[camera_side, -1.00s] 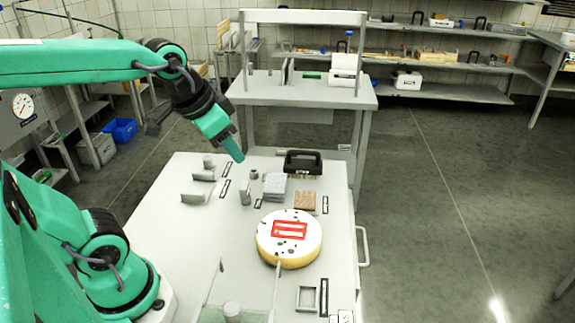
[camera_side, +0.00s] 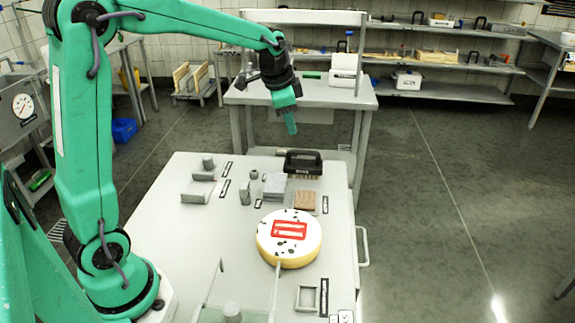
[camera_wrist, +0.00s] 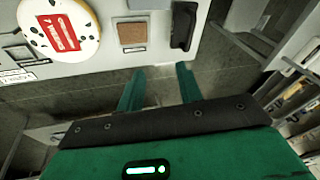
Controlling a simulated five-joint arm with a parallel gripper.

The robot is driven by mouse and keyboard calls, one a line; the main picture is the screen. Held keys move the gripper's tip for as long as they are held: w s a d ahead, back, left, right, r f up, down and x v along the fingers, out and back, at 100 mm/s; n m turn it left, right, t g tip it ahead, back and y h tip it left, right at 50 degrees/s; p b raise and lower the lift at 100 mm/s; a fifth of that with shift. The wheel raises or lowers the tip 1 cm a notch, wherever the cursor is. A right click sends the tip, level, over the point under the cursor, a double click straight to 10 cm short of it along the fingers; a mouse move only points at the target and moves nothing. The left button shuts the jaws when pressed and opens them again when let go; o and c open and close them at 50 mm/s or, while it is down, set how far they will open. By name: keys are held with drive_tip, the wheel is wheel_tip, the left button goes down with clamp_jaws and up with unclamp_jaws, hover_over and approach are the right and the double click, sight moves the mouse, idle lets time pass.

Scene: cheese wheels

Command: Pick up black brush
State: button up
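The black brush (camera_side: 303,157) lies at the far edge of the white table, its dark handle up and pale bristles below.
A cheese wheel (camera_side: 304,241) with a red label sits mid-table. A brown block (camera_side: 305,200), a grey block (camera_side: 275,184) and several small grey items with labels stand near the brush. A second table (camera_side: 320,97) stands behind, with floor between.

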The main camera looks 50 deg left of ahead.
sight(301, 153)
drive_tip(key=shift+w+a+f+m+g, duration=0.15)
drive_tip(key=shift+w+a+f+m, duration=0.3)
drive_tip(key=shift+w+a+f, duration=1.8)
drive_tip(key=shift+w+a+f+m+g, duration=0.15)
drive_tip(key=shift+w+f+m, duration=0.75)
drive_tip(key=shift+f, duration=2.8)
drive_tip(key=shift+w+a+f+m+g, duration=0.15)
drive_tip(key=shift+w+a+f, duration=0.95)
drive_tip(key=shift+w+f, duration=1.45)
drive_tip(key=shift+s+f, duration=0.45)
clamp_jaws()
